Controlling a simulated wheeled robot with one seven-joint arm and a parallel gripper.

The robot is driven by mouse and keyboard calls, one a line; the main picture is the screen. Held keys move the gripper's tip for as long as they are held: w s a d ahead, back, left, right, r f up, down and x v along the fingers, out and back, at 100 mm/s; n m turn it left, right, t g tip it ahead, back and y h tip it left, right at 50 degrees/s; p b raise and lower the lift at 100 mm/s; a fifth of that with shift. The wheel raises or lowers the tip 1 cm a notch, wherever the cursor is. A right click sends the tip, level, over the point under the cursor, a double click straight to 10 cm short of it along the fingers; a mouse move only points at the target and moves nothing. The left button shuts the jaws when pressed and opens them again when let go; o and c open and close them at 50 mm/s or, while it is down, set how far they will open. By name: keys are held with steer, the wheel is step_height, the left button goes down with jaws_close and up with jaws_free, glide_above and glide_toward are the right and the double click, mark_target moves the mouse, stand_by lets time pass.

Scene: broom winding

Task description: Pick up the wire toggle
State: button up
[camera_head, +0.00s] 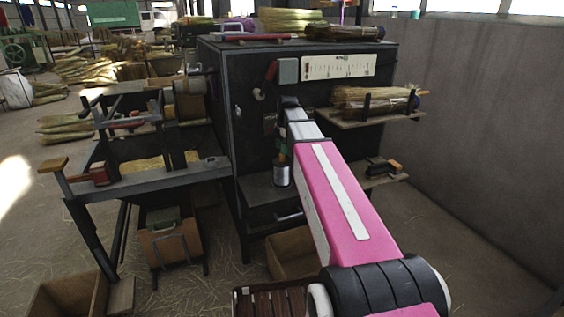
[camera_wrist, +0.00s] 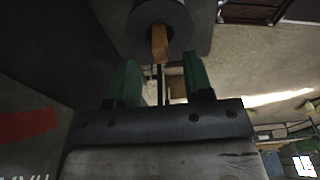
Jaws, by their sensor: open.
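A small wooden peg, which looks like the wire toggle (camera_wrist: 159,42), shows in the wrist view in front of a dark round part. It is ahead of my fingertips, roughly midway between them. Thin dark lines, perhaps wire, run below it between the fingers. My gripper (camera_wrist: 158,75) is open, with its two green fingers apart and nothing between them that I can see gripped. In the head view my gripper (camera_head: 283,150) is at the front of the dark cabinet, largely hidden by my arm. I cannot make out the toggle there.
A silver cylinder (camera_head: 282,174) is just below my gripper, above a cabinet ledge (camera_head: 262,193). A shelf with a broom bundle (camera_head: 372,101) juts out at right. A winding bench (camera_head: 150,178) stands at left. A small shelf (camera_head: 385,180) holds dark blocks.

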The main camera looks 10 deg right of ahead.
step_height(320, 180, down, 3)
steer(key=shift+a+f, duration=0.15)
steer(key=shift+f, duration=0.05)
steer(key=c, duration=0.8)
steer(key=shift+r, duration=0.1)
step_height(320, 180, up, 10)
steer(key=shift+f, duration=0.1)
